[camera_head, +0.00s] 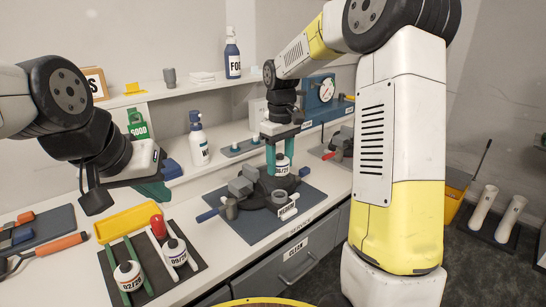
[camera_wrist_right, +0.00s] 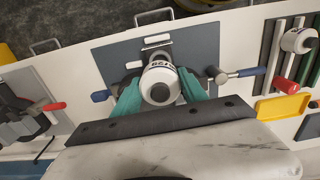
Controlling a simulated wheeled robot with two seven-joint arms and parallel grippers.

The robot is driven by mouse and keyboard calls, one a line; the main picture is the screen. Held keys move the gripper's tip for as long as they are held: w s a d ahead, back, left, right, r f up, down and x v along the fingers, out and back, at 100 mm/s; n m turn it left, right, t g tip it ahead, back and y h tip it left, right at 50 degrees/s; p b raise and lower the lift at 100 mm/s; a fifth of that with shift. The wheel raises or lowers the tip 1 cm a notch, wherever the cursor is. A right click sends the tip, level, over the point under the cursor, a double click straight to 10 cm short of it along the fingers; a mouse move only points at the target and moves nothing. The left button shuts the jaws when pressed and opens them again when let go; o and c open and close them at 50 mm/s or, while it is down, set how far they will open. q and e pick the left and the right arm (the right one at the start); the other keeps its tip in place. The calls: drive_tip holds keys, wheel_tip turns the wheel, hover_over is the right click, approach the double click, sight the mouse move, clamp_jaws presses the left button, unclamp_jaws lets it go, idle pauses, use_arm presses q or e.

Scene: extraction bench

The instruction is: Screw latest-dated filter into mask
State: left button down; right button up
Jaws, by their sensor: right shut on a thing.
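My right gripper (camera_head: 280,156), with teal fingers, is shut on a white filter (camera_head: 282,168) with a dated label that I cannot read fully. The same filter shows between the fingers in the right wrist view (camera_wrist_right: 160,84). It is upright at the dark mask (camera_head: 258,194), which sits in a grey clamp on a mat; how far it is seated is hidden. Two other white filters stand on a dark rack: one appears marked 02/28 (camera_head: 128,278), the other begins 09 (camera_head: 174,252). My left gripper (camera_head: 156,191) hovers above the bench at left; its finger opening is unclear.
A yellow tray (camera_head: 125,222) and a red-handled item (camera_head: 158,228) are by the rack. The clamp has a blue handle (camera_head: 207,215). A white pump bottle (camera_head: 198,140) stands behind. A gauge (camera_head: 326,90) is at back right. Bare bench lies between rack and mat.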

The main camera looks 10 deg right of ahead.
sight(280, 175)
drive_tip(key=shift+f, duration=2.25)
drive_tip(key=shift+f, duration=1.3)
drive_tip(key=m, duration=0.9)
drive_tip(key=o, duration=1.6)
